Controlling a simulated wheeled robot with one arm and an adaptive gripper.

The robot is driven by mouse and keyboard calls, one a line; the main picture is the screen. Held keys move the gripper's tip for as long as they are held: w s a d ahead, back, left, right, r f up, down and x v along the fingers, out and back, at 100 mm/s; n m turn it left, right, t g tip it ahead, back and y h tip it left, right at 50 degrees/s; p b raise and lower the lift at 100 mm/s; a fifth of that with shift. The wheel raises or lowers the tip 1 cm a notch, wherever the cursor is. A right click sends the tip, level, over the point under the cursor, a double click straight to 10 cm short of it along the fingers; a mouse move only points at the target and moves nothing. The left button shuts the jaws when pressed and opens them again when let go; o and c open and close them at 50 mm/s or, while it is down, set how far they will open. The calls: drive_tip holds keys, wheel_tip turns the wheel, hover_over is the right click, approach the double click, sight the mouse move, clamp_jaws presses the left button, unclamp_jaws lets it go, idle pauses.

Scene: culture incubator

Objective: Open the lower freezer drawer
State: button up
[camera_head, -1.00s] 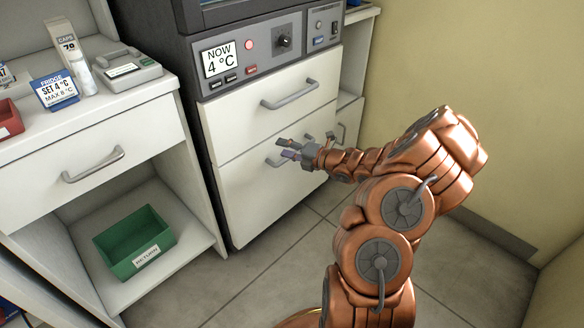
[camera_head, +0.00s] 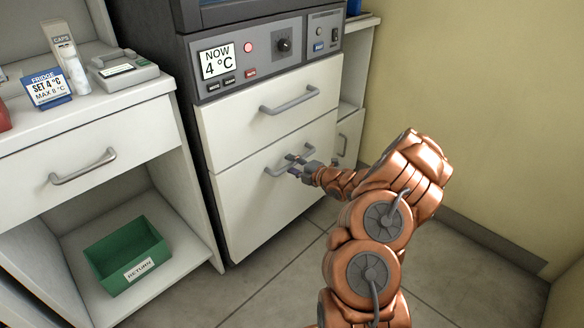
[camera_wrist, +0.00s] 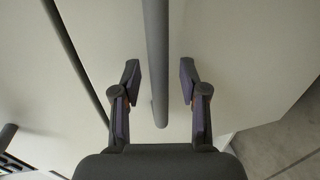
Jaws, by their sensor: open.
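The lower freezer drawer (camera_head: 252,210) is a white front with a grey bar handle (camera_head: 272,172), below the upper drawer. It looks shut and flush with the cabinet. How deep the bar sits between the fingers is hard to tell.
The upper drawer (camera_head: 235,122) with its own handle (camera_head: 290,100) is shut above, under a control panel (camera_head: 265,62). A counter with a drawer (camera_head: 120,140) and a green return bin (camera_head: 100,262) stands left. Floor (camera_head: 275,270) in front is clear; a yellow wall (camera_head: 470,110) is right.

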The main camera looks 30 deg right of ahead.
drive_tip(key=shift+w, duration=0.3)
drive_tip(key=shift+c, duration=0.4)
clamp_jaws()
